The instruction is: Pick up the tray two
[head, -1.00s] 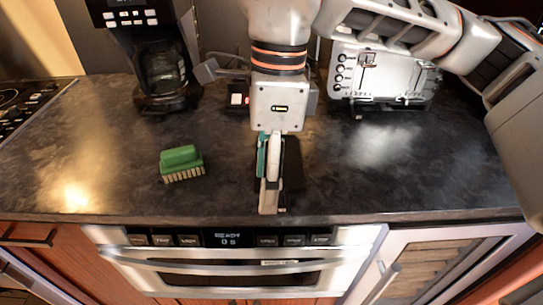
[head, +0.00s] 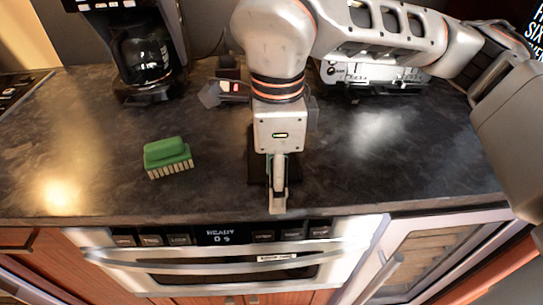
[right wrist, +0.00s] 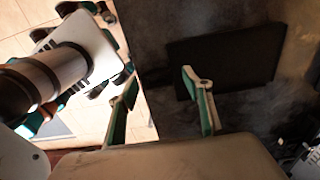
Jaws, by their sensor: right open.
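A flat, black rectangular slab, seemingly the tray (head: 256,168), lies on the dark counter near its front edge, partly hidden behind my right gripper in the head view. In the right wrist view the tray (right wrist: 232,58) shows as a dark rectangle beyond the fingers. My right gripper (head: 278,205) points down by the counter's front edge. Its two fingers (right wrist: 160,82) are apart with nothing between them. One finger appears over the counter and tray side, the other beside the floor side. My left gripper is not in view.
A green brush (head: 168,157) sits left on the counter (head: 90,150). A coffee maker (head: 145,60) stands at the back left and a silver toaster (head: 372,76) at the back right. A microwave drawer (head: 230,262) is below the counter edge. The counter right of the gripper is clear.

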